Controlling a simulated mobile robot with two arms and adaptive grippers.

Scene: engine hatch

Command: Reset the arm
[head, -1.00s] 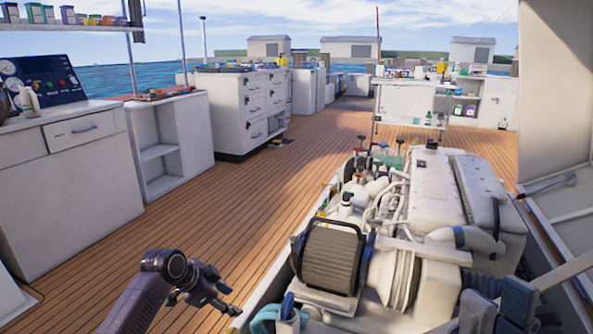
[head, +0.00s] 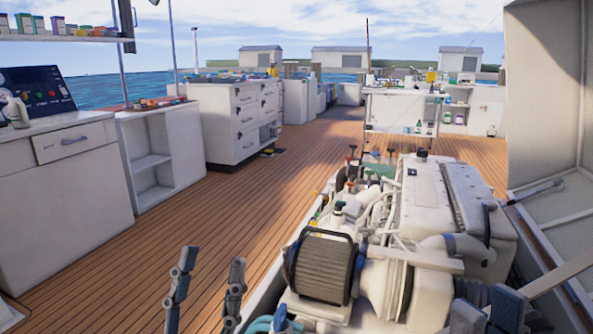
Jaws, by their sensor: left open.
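My left gripper (head: 212,257) shows at the bottom of the head view, left of the engine. Its two dark jointed fingers point up and stand wide apart, with only deck planks seen between them. It is open and empty. The rest of my left arm is below the picture. The fingers appear apart from the engine and the hatch edge.
The raised hatch lid (head: 545,110) stands at the right. White cabinets (head: 62,195) line the left side, with a drawer unit (head: 238,122) farther back. A white worktable (head: 405,108) stands behind the engine. The wooden deck (head: 200,215) between cabinets and hatch is clear.

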